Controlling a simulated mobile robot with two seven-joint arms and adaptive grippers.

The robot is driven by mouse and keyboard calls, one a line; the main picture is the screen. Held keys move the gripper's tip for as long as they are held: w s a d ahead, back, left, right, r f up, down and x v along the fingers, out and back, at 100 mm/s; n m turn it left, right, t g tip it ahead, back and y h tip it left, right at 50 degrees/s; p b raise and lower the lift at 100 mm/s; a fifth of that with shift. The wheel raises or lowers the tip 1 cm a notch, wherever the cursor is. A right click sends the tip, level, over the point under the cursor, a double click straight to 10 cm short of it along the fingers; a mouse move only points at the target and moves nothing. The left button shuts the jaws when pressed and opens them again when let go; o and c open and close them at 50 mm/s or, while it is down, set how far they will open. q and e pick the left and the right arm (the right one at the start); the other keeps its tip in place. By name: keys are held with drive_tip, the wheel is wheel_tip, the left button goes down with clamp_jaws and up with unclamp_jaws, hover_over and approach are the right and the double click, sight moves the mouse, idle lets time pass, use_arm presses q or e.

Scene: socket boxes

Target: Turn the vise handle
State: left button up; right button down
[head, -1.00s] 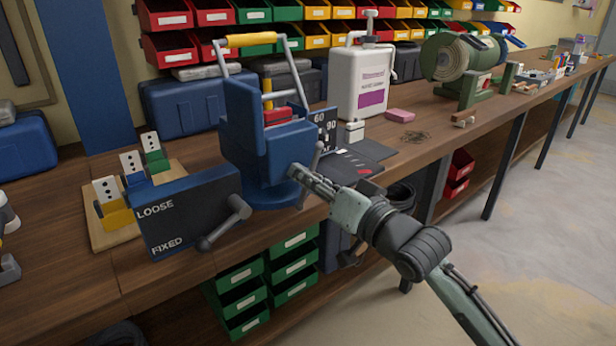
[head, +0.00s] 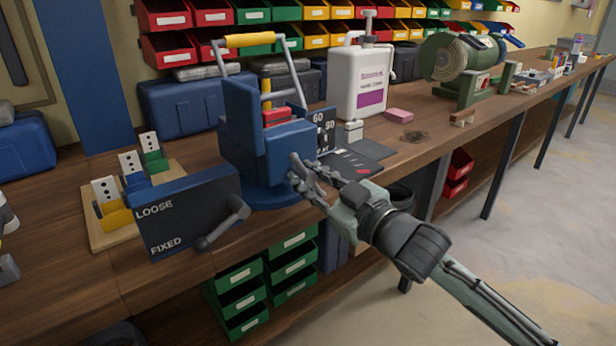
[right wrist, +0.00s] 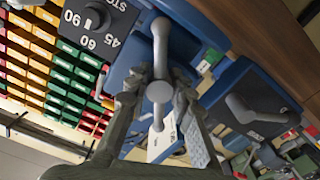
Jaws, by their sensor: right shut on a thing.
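The blue vise (head: 262,150) stands at the front edge of the wooden bench in the head view. Its grey handle (right wrist: 161,42) shows in the right wrist view as a bar with a round knob at its end. My right gripper (head: 302,175) is at the lower right front of the vise. In the right wrist view its fingers (right wrist: 160,88) lie on either side of the handle and are shut on it. In the head view the gripper hides most of the handle. My left gripper is not in view.
A dark panel marked LOOSE and FIXED (head: 180,212) with its own grey lever (head: 226,222) stands left of the vise. A socket board (head: 100,230) is behind it. A white jug (head: 360,80) and a green grinder (head: 465,62) stand behind and right. The floor in front is free.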

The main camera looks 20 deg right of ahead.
drive_tip(key=n, duration=0.5)
drive_tip(key=shift+d+r+n, duration=0.1)
drive_tip(key=shift+r+n, duration=0.1)
drive_tip(key=shift+n, duration=0.1)
drive_tip(key=n, duration=0.5)
drive_tip(key=shift+n, duration=0.3)
drive_tip(key=c, duration=1.3)
unclamp_jaws()
drive_tip(key=shift+w, duration=0.1)
drive_tip(key=shift+c, duration=0.2)
drive_tip(key=shift+f, duration=0.1)
drive_tip(key=shift+s, duration=0.3)
drive_tip(key=shift+v, duration=3.5)
